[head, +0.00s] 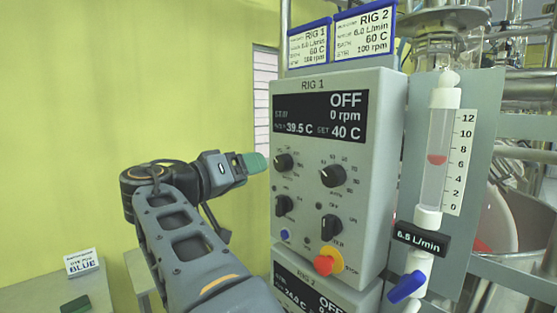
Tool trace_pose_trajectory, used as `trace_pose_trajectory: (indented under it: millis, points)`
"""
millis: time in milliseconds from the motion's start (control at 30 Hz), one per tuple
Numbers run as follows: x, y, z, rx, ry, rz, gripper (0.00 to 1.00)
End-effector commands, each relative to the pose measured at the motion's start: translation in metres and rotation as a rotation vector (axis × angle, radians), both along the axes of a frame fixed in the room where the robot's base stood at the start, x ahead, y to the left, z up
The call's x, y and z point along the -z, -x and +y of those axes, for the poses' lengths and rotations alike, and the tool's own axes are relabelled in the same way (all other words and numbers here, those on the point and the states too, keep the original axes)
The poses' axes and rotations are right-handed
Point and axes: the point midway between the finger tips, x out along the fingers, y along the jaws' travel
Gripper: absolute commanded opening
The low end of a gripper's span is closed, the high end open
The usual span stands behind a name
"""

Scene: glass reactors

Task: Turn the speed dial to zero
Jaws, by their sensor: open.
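The RIG 1 control box (390,100) stands right of centre. Its display (318,115) reads OFF, 0 rpm, 39.5 C and SET 40 C. Below it are an upper left black dial (284,162), a larger upper right dial (333,176) with a printed scale, a lower left knob (284,205) and a lower right knob (331,227). Their labels are too small to read, so I cannot tell which one is the speed dial. My gripper (252,163), with a green fingertip, is open just left of the upper left dial, seemingly apart from the box. Its other finger is hidden.
A red stop button (325,262) and a blue button (285,235) sit low on the panel. Right of it are a flow tube (436,150) and a blue-handled valve (407,287). A RIG 2 box (370,298) is below. A sign (85,262) stands on a bench at left.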

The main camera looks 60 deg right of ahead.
Motion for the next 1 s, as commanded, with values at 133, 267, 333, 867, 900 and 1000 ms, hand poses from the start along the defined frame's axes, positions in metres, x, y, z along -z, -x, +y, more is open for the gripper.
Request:
trace_pose_trajectory:
  millis: [133, 267, 333, 867, 900, 1000]
  points:
    - [-0.003, 0.009, -0.029, 0.007, -0.003, 0.002, 0.69]
    - [-0.002, 0.014, -0.051, 0.005, -0.003, 0.004, 0.69]
    - [-0.002, 0.017, -0.060, 0.004, -0.004, 0.003, 0.69]
    - [0.001, 0.023, -0.087, -0.003, -0.004, 0.002, 0.69]
    - [0.001, 0.023, -0.087, -0.003, -0.004, 0.002, 0.69]
    - [0.001, 0.023, -0.086, -0.003, -0.004, 0.002, 0.69]
